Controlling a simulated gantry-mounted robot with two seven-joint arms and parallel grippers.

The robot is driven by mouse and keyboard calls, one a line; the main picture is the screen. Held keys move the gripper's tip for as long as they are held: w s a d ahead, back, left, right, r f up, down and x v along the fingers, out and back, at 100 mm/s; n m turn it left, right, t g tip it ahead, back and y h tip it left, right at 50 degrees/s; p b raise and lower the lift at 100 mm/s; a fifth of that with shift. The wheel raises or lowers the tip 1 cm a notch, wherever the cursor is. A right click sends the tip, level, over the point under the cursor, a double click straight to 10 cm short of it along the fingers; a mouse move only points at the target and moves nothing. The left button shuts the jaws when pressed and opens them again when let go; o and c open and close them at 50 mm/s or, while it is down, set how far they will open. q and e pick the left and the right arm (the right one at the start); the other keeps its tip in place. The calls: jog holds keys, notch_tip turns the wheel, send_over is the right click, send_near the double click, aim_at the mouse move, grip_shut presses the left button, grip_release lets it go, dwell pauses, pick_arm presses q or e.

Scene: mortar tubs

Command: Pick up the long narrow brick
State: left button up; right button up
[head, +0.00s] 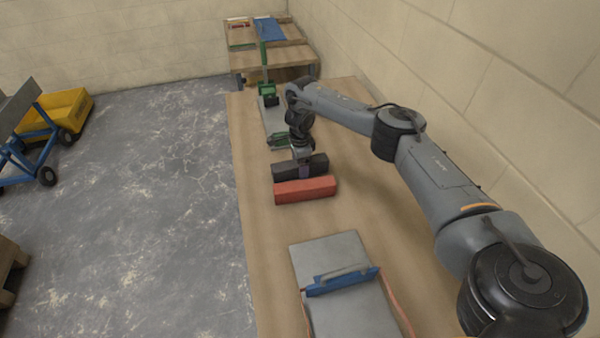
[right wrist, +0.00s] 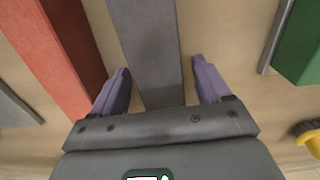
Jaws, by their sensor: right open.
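A long dark grey brick (head: 287,169) lies on the wooden table, side by side with a long red brick (head: 305,190). The dark one looks the narrower of the two in the right wrist view (right wrist: 148,40). My right gripper (head: 304,171) is open at the dark brick. In the right wrist view its purple fingers (right wrist: 158,67) stand on either side of the dark brick, with gaps showing. The left finger is close to the red brick (right wrist: 58,50). The gripper hides part of the dark brick in the head view. My left gripper is out of view.
A green tool stand (head: 266,88) and grey plate (head: 272,119) lie beyond the bricks. A block wall (head: 480,90) runs along the right.

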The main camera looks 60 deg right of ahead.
jog(key=shift+f, duration=0.3)
jog(key=shift+w+r, duration=0.1)
grip_shut()
